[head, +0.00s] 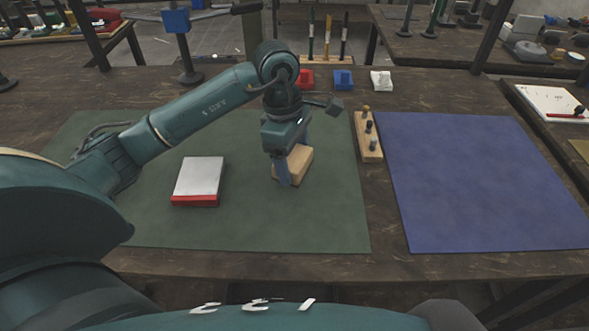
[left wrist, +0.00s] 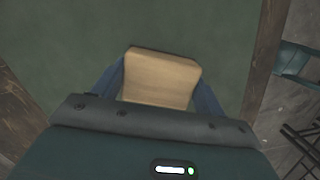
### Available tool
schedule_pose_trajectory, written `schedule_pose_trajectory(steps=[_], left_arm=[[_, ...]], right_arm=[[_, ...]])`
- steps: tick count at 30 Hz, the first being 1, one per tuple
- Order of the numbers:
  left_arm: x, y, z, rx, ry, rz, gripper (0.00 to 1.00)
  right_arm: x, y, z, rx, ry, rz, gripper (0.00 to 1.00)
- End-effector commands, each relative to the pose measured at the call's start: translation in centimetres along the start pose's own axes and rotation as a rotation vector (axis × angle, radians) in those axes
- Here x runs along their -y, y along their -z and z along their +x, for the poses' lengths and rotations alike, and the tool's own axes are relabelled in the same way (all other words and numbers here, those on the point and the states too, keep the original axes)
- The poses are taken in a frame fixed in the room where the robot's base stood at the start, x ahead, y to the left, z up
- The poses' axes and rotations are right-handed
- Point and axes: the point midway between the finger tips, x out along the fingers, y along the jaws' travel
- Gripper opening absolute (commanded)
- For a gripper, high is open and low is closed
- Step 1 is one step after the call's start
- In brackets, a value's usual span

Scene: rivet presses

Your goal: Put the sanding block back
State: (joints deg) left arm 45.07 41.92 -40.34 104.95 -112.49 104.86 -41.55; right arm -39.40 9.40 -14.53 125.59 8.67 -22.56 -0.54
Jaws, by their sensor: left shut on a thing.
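The sanding block appears to be the tan, wood-coloured block (head: 299,160) over the right part of the green mat (head: 130,225). My left gripper (head: 283,178) points down and is shut on it, with a blue finger on either side. In the left wrist view the block (left wrist: 160,78) sits between the two fingers, with green mat behind it. Part of the block is hidden by the gripper in the head view. I cannot tell whether it touches the mat. My right gripper is not in view.
A white-topped red box (head: 198,180) lies left of the block. Red (head: 304,80), blue (head: 343,80) and white (head: 381,81) pieces stand behind, near upright tools (head: 327,38).

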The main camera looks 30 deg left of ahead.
Motion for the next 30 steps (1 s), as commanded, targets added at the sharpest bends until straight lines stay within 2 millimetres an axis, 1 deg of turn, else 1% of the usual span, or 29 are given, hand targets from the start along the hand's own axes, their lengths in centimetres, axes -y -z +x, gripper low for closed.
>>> schedule_pose_trajectory(steps=[9, 16, 20, 21, 28, 30], left_arm=[[0.1, 0.5, 3.7, 0.000, 0.002, 0.000, 0.47], [0.0, 0.6, 3.8, 0.000, -0.002, 0.001, 0.47], [0.0, 0.6, 4.2, -0.001, -0.001, 0.002, 0.47], [0.0, 0.6, 4.1, -0.001, -0.001, 0.002, 0.75], [0.0, 0.6, 4.1, -0.001, 0.000, 0.002, 0.94], [0.0, 0.6, 4.1, -0.001, 0.000, 0.002, 0.94]], right_arm=[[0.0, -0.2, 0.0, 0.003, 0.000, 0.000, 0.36], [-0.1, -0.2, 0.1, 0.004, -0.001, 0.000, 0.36], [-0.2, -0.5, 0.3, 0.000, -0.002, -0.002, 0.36], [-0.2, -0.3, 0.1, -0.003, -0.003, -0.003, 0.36], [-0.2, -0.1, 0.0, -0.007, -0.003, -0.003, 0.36], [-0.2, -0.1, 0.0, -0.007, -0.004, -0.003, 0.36]])
